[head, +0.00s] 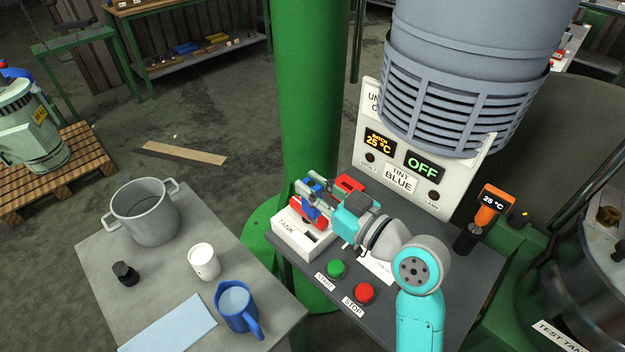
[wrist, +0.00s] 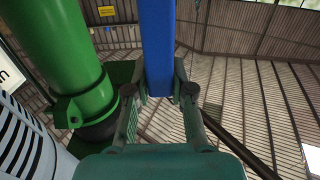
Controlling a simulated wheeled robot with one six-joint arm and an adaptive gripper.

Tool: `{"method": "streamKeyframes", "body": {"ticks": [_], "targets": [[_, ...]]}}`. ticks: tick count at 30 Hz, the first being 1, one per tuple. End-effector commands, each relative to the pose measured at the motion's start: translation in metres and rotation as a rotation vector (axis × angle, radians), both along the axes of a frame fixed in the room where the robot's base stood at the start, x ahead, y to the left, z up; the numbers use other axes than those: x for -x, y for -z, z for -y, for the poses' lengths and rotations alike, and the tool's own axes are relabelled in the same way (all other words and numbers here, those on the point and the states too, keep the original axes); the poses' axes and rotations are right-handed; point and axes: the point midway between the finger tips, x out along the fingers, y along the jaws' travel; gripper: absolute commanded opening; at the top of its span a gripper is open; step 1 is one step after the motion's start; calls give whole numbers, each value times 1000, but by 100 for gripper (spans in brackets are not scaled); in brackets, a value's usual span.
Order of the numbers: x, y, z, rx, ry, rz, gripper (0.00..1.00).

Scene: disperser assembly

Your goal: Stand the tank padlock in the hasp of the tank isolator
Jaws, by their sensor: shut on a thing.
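The tank isolator is a white box (head: 292,234) labelled TANK on the dark bench, with a red handle part (head: 309,216) on top. My gripper (head: 308,192) is above the box's far side, turned sideways, and shut on a blue block-like thing, the tank padlock (head: 311,206). In the wrist view the blue padlock (wrist: 158,45) stands between the two fingers (wrist: 160,95). Its shackle and the hasp cannot be made out, so I cannot tell whether the padlock touches or sits in the hasp.
A red piece (head: 350,183) lies behind the gripper, near the panel (head: 400,180) reading OFF. Green (head: 337,268) and red (head: 363,293) buttons sit in front. A green column (head: 308,100) stands close behind. A grey table at left holds a pot (head: 146,213), white cup (head: 204,262) and blue jug (head: 236,306).

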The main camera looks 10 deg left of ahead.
Motion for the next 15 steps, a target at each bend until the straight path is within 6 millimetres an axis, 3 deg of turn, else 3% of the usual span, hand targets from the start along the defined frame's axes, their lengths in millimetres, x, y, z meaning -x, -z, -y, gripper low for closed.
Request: {"method": "streamKeyframes", "body": {"ticks": [15], "targets": [[0, 39, 0, -1, 0, 1, 0]]}}
